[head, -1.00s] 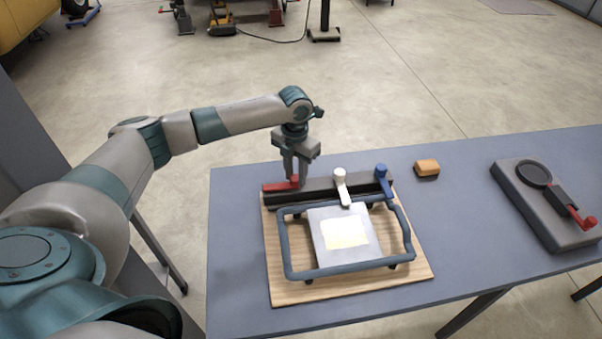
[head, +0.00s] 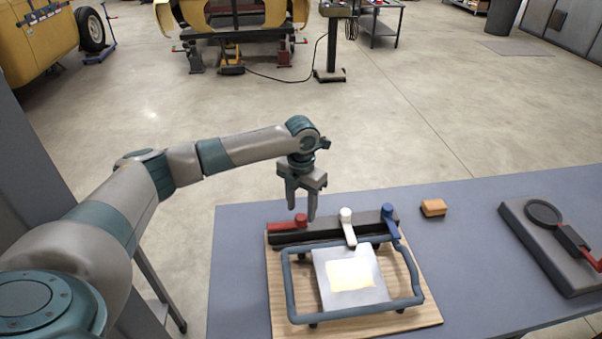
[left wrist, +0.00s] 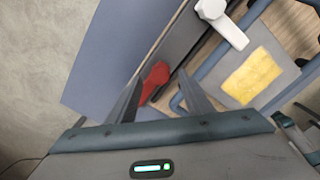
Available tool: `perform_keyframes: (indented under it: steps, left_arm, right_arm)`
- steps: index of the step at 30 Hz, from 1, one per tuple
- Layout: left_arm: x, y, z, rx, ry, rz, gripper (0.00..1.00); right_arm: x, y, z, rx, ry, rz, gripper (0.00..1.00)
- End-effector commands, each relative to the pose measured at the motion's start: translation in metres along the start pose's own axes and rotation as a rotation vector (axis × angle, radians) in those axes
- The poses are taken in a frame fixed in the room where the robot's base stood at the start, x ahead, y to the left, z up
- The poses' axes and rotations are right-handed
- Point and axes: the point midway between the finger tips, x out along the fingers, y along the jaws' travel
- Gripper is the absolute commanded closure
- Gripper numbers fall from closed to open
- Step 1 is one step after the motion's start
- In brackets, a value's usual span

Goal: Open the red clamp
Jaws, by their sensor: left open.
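The red clamp (head: 284,226) sits at the left end of a dark bar on a wooden board. Its lever lies along the bar. The white clamp (head: 346,226) and blue clamp (head: 390,222) stand farther right, their levers pointing toward the framed plate. My left gripper (head: 302,212) points down at the red clamp's knob end, open and holding nothing. In the left wrist view the red clamp (left wrist: 154,80) shows between the two spread fingers, apart from them as far as I can tell. My right gripper is not in view.
A blue-grey tubular frame (head: 290,290) surrounds a metal plate (head: 338,300) with a yellow patch. An orange block (head: 433,207) lies to the right, and a grey fixture (head: 560,262) with a red lever stands farther right. The table between them is clear.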

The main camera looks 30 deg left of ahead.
Motion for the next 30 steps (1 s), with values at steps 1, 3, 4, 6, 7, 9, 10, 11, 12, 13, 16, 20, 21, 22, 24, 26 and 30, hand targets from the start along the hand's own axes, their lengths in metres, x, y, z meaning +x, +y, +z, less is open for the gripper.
perform_keyframes:
  steps: [1,3,4,6,7,9,10,11,12,13,16,20,21,22,24,26,30]
  left_arm:
    - [-0.006,0.0,0.001,0.001,-0.004,0.0,0.54]
    - [-0.018,0.0,0.001,0.001,-0.004,0.001,0.54]
    - [-0.024,0.0,0.001,0.002,-0.004,0.0,0.54]
    - [-0.038,0.001,0.001,0.001,-0.006,0.001,0.54]
    - [-0.044,0.001,0.001,0.0,-0.005,0.001,0.54]
    - [-0.059,0.001,0.001,0.001,-0.004,0.002,0.54]
    - [-0.065,0.001,0.001,0.001,-0.005,0.002,0.54]
    - [-0.071,0.001,0.001,0.0,-0.005,0.001,0.54]
    - [-0.08,0.001,0.001,0.001,-0.005,0.0,0.54]
    - [-0.086,0.001,0.001,0.001,-0.005,0.001,0.54]
    - [-0.105,0.0,0.001,0.001,-0.004,0.001,0.54]
    - [-0.126,0.0,0.001,0.001,-0.003,0.0,0.54]
    - [-0.131,0.0,0.0,0.0,-0.002,0.001,0.54]
    - [-0.134,0.0,0.001,0.0,-0.002,0.001,0.54]
    - [-0.14,0.001,0.001,0.0,-0.002,0.001,0.54]
    - [-0.144,0.001,0.0,0.001,0.0,0.001,0.54]
    - [-0.147,0.0,0.0,0.001,0.001,0.001,0.54]
  right_arm:
    - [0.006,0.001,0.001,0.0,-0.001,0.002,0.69]
    - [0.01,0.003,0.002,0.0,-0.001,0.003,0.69]
    - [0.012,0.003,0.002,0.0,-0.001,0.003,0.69]
    - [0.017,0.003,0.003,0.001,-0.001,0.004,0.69]
    - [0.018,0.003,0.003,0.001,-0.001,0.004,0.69]
    - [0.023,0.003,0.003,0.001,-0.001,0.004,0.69]
    - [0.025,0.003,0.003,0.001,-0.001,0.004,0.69]
    - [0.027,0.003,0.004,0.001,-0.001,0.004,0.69]
    - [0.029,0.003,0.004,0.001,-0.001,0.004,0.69]
    - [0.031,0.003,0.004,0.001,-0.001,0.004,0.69]
    - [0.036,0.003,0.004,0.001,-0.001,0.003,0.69]
    - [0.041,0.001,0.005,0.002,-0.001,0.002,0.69]
    - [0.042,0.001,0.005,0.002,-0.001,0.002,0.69]
    - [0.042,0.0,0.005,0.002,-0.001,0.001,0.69]
    - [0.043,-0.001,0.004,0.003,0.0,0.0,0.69]
    - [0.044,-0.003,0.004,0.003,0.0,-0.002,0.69]
    - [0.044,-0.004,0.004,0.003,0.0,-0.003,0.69]
